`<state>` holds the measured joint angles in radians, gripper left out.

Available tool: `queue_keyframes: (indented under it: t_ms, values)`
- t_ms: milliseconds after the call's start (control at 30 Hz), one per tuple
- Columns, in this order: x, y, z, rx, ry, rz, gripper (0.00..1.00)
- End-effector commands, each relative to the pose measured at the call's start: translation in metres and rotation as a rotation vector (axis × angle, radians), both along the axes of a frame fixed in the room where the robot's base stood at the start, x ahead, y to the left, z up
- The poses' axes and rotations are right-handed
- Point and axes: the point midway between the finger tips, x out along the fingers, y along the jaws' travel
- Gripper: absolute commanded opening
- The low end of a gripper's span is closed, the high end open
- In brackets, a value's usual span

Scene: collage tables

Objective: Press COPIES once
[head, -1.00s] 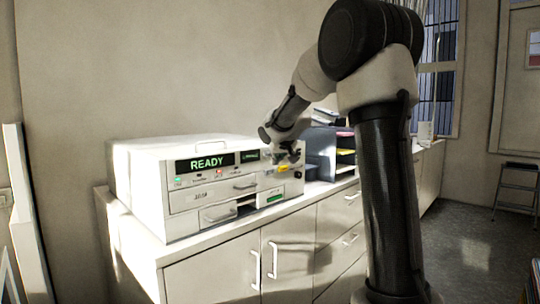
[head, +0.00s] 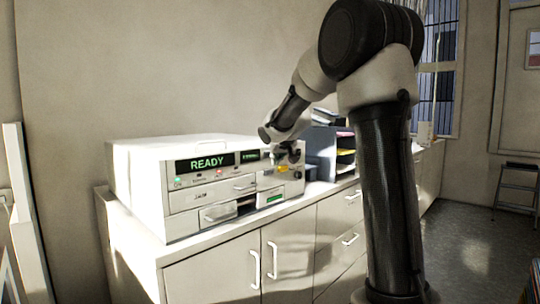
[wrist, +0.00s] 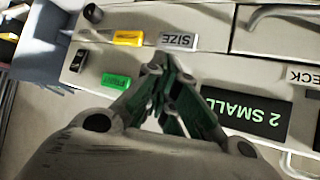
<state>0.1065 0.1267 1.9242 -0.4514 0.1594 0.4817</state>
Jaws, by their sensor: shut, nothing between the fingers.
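A white copier (head: 140,190) stands on the cabinet, its large display (head: 205,163) reading READY. In the wrist view its front is upside down. A small display (wrist: 245,115) reads 2 SMALL, and a SIZE label (wrist: 178,38) sits beside a yellow key (wrist: 128,38). A green key (wrist: 117,82) is at lower left. No label reading COPIES can be read; my gripper hides part of the panel. My gripper (wrist: 162,66) is shut and empty, its tips over the panel near the SIZE label. I cannot tell if they touch. It also shows in the head view (head: 286,158).
A black rocker switch (wrist: 79,60) and a dark knob (wrist: 93,12) are on the panel. A blue-grey paper sorter (head: 320,150) stands close on the copier's right. The white cabinet (head: 225,275) runs below, with bar handles. A step stool (head: 517,185) stands far right.

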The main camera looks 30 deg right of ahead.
Motion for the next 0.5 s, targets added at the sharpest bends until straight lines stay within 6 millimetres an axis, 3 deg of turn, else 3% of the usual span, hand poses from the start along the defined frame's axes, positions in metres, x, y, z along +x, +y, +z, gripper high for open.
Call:
queue_keyframes:
  t_ms: [500]
  values:
    - [-0.011,-0.004,0.0001,-0.001,0.0,-0.001,0.0]
